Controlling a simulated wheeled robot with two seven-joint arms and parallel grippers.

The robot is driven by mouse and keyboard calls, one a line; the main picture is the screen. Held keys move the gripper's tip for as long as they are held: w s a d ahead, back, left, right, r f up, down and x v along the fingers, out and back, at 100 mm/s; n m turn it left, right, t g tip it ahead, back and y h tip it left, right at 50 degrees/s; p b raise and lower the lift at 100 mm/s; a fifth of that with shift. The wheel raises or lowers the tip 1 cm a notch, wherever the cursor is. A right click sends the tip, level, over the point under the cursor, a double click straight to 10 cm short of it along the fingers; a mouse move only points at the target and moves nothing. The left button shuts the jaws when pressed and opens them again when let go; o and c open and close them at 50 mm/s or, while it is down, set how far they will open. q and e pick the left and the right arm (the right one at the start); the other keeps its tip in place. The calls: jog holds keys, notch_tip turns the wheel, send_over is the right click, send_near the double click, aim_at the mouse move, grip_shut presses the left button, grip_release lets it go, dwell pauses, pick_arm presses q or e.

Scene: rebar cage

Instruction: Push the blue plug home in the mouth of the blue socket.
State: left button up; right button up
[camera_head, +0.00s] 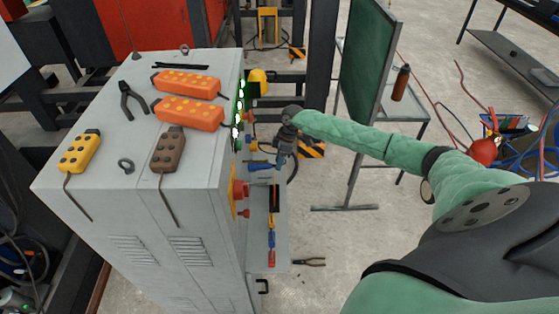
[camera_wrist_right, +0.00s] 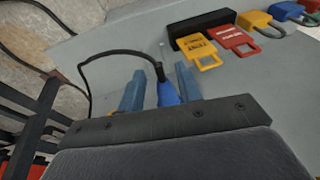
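My right gripper (camera_head: 262,164) is beside the front face of the grey cabinet, above a small shelf. In the right wrist view its two blue-grey fingers (camera_wrist_right: 160,88) stand apart. The blue plug (camera_wrist_right: 168,93) is between them, nearer the right-hand finger, with a visible gap on the left side. A black cable runs from the plug and loops away to the left. The plug's lower part is hidden behind the gripper's body. I cannot make out the blue socket's mouth in either view. My left gripper is out of view.
The grey cabinet (camera_head: 120,205) bears orange, yellow and brown control boxes and pliers. Its shelf (camera_head: 262,262) holds a row of coloured padlocks, including a yellow one (camera_wrist_right: 198,50) and a red one (camera_wrist_right: 232,40). A green board (camera_head: 370,60) stands behind my right arm.

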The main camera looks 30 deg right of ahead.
jog(key=shift+d, duration=0.1)
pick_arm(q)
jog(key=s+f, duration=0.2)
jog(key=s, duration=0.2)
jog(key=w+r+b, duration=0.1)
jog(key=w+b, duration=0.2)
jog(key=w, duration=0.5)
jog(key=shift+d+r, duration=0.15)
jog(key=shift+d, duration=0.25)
pick_arm(e)
jog(key=v, duration=0.7)
jog(key=shift+r, duration=0.35)
